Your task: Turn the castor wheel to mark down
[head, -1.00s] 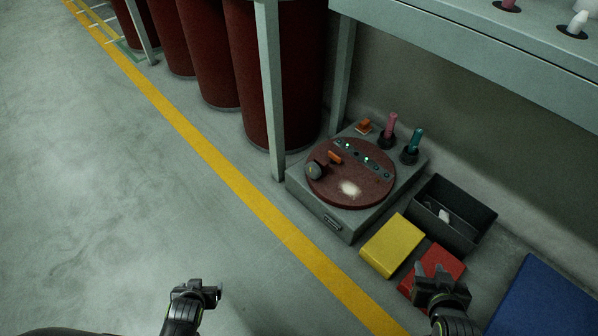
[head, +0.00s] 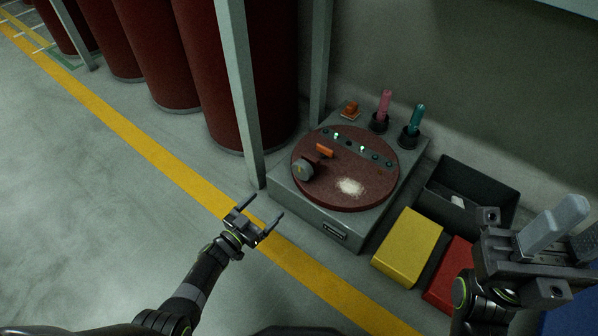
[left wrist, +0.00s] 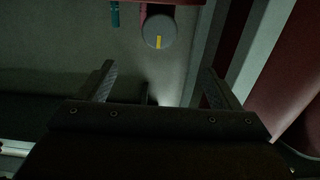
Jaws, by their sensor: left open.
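My left gripper (head: 262,212) is open and empty, left of and in front of the turntable's base, apart from the wheel. In the left wrist view its two fingers (left wrist: 158,88) are spread below the wheel. My right gripper (head: 568,232) is at the right edge; its jaw gap is unclear.
A grey post (head: 240,95) stands left of the turntable, beside red drums (head: 208,70). A pink peg (head: 384,105), a teal peg (head: 416,119) and an orange part (head: 351,108) stand behind it. A black bin (head: 436,196), yellow block (head: 408,246) and red block (head: 452,268) lie right.

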